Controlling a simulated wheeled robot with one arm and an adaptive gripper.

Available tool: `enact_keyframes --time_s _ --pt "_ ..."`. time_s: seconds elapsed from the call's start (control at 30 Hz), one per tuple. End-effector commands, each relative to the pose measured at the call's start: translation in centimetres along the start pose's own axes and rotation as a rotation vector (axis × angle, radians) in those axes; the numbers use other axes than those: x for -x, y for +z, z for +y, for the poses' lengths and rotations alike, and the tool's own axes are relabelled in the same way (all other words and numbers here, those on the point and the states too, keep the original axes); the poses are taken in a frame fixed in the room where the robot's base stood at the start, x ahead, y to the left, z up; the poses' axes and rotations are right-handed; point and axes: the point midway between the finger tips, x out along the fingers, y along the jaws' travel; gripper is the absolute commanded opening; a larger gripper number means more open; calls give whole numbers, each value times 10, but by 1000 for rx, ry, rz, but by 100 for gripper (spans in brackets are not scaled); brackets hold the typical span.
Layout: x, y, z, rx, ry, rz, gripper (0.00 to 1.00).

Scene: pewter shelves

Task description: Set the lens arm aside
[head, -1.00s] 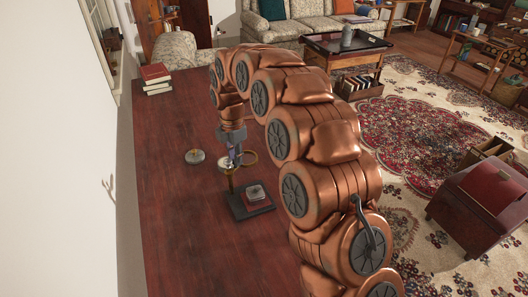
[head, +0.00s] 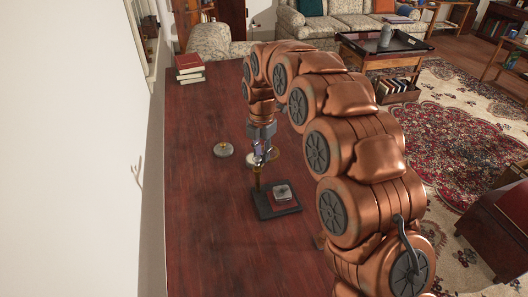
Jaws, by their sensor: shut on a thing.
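My gripper (head: 261,154) points down over the wooden table and is shut on the lens arm (head: 275,156), a small brass-coloured piece with a ring at its right end. Its fingers hide much of the piece. Just below is a stand with a brass post (head: 257,181) rising from a dark rectangular base (head: 266,212). I cannot tell whether the lens arm still touches the post. A small silver square item (head: 281,191) on a red block sits on the base.
A grey disc with a brass knob (head: 223,149) lies on the table left of the stand. The table (head: 205,220) is bare at the left and front. A white wall (head: 70,150) borders it on the left.

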Motion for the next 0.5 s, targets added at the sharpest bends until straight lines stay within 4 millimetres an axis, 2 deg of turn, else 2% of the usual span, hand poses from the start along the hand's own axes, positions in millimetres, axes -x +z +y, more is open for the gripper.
enact_keyframes --time_s 0.13,0.17,0.4,0.5 --pt "0 0 1 -1 4 -1 0" --pt "0 0 1 -2 4 -1 22" --pt "0 1 0 -2 3 -1 47" --pt "0 1 0 -2 2 -1 47"
